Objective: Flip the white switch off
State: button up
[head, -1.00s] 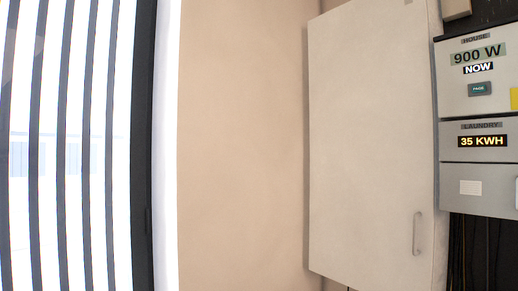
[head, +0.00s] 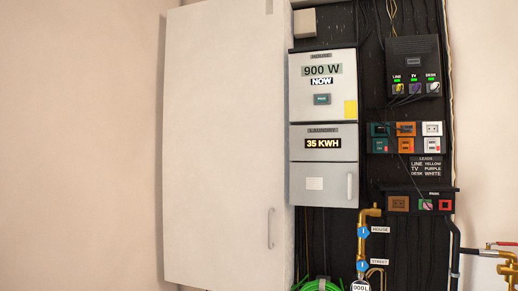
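A white outlet (head: 432,129) is at the right end of a small bank of coloured units on the black board. Below it is a white switch unit (head: 432,145) with small markings and a reddish spot. Whether it is on or off is too small to tell. Beside it are an orange switch unit (head: 406,145) and a teal switch unit (head: 380,146). My gripper is not in view.
A tall pale cabinet door (head: 225,150) with a handle is on the left. Grey meter boxes (head: 324,85) stand beside it. A black box (head: 413,68) with several green lights is above the switches. Brass pipes (head: 364,225) are below, and a red-handled valve (head: 503,244) is at lower right.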

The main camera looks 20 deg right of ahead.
aim_at(432, 144)
jog(key=z, duration=1.65)
jog(key=i+l, duration=0.5)
jog(key=i, duration=0.15)
jog(key=i+l, duration=0.5)
jog(key=i, duration=0.2)
jog(key=i+l, duration=0.5)
jog(key=i, duration=0.15)
